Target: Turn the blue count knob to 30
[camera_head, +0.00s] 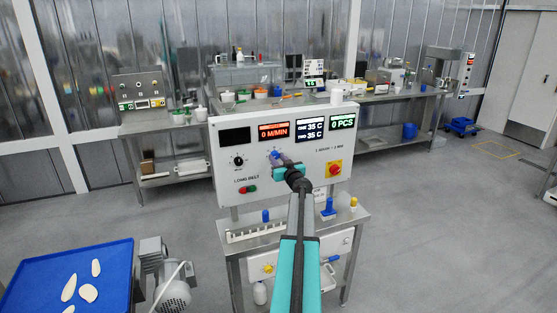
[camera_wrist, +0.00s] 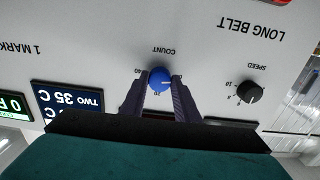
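The blue count knob (camera_wrist: 159,80) sits on the white panel under the word COUNT, which appears upside down in the wrist view. A pale mark on the knob points to the right in that view. The numbers 40 and 20 are readable on its dial. My gripper (camera_wrist: 160,79) has one dark finger on each side of the knob, very close to it; whether they press on it I cannot tell. In the head view my gripper (camera_head: 279,161) reaches the panel, and the knob (camera_head: 274,154) is mostly hidden behind it.
The panel (camera_head: 225,170) has a black speed knob (camera_wrist: 250,92), a red stop button (camera_head: 334,169) and displays. The count display (camera_head: 342,122) reads 0 PCS. A blue tray (camera_head: 110,255) with pale pieces stands at the lower left.

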